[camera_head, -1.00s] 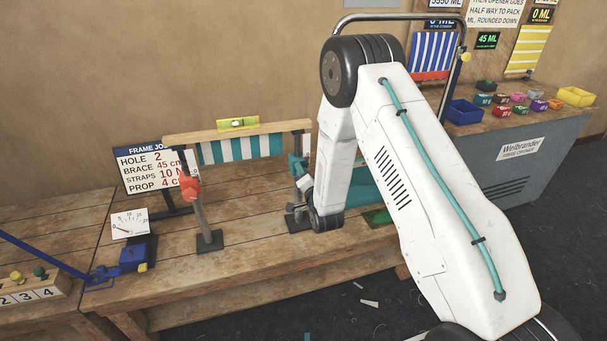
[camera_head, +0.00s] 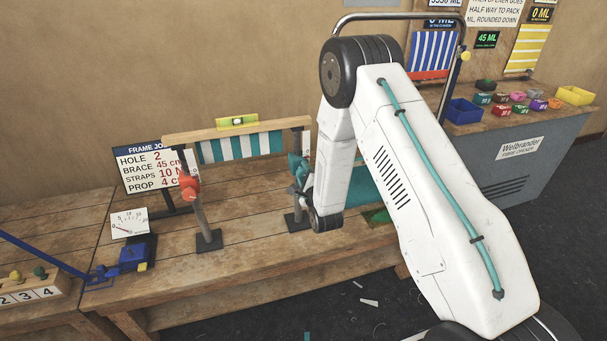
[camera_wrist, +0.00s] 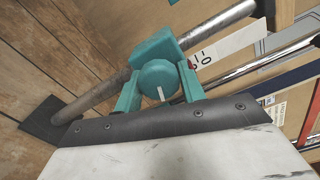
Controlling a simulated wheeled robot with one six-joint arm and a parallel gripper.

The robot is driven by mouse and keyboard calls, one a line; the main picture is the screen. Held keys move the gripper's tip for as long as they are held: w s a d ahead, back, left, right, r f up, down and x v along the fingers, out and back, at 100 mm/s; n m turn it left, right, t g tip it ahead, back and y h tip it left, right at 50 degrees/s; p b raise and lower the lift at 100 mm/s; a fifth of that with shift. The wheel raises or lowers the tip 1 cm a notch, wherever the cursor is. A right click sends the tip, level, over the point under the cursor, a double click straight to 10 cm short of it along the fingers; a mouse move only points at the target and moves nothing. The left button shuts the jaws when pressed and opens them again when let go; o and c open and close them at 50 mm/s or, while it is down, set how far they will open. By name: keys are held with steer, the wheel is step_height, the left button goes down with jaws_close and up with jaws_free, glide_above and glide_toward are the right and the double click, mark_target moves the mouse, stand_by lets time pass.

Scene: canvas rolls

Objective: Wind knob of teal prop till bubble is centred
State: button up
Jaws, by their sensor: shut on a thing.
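The teal prop (camera_head: 295,165) stands on the bench under the right end of the wooden beam, partly hidden behind my arm. In the wrist view its teal collar (camera_wrist: 152,48) sits on a grey post. My gripper (camera_wrist: 160,90) is shut on the round teal knob (camera_wrist: 158,76), with one finger on each side; a white mark on the knob points down toward my palm. A yellow-green spirit level (camera_head: 232,123) lies on the beam (camera_head: 185,136). Its bubble shows near the middle of the vial, too small to judge exactly. The beam's right end looks higher in the picture.
An orange-clamped prop (camera_head: 190,187) stands under the beam's left end. A striped cloth (camera_head: 240,147) hangs below the beam. A dial gauge (camera_head: 130,222) and a blue device (camera_head: 135,256) sit at the left. A sign board (camera_head: 140,170) stands behind.

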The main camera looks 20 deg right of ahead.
steer(key=shift+f+m, duration=0.1)
steer(key=shift+m, duration=0.9)
steer(key=o, duration=1)
steer(key=shift+c, duration=0.2)
steer(key=shift+s, duration=0.1)
steer(key=s, duration=0.7)
steer(key=shift+s, duration=0.3)
